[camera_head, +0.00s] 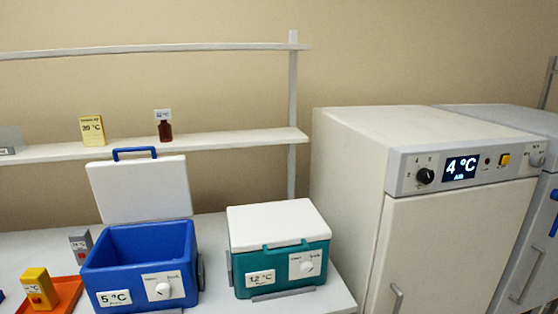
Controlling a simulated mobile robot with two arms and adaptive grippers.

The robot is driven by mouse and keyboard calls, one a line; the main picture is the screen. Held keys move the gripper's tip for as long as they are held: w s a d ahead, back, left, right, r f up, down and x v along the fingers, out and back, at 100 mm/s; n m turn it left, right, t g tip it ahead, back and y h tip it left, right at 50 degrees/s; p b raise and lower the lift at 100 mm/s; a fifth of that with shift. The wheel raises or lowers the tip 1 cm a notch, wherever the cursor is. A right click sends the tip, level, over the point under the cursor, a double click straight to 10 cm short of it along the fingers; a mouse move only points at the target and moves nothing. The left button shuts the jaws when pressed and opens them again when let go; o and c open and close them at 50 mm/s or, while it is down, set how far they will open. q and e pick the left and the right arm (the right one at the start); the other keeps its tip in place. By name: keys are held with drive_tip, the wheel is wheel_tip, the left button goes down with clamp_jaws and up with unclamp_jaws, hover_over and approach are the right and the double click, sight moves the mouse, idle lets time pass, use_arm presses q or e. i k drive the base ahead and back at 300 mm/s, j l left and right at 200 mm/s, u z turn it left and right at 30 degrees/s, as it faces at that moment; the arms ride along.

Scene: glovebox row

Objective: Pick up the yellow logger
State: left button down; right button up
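A yellow logger (40,287) with a small white label and a red spot on its front stands upright on an orange tray (66,292) at the lower left. A yellow card or box (92,129) marked with a temperature stands on the shelf above. Neither of my grippers shows in the head view.
A blue cooler (137,280) with its lid (140,188) raised stands right of the tray, reading 5 °C. A closed teal cooler (281,271) reads 12 °C. A grey logger (81,244) stands behind the tray. A cream cabinet (455,235) reads 4 °C. A brown bottle (165,131) is on the shelf.

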sight(36, 281)
drive_tip(key=j+u, duration=0.1)
drive_tip(key=u, duration=1.4)
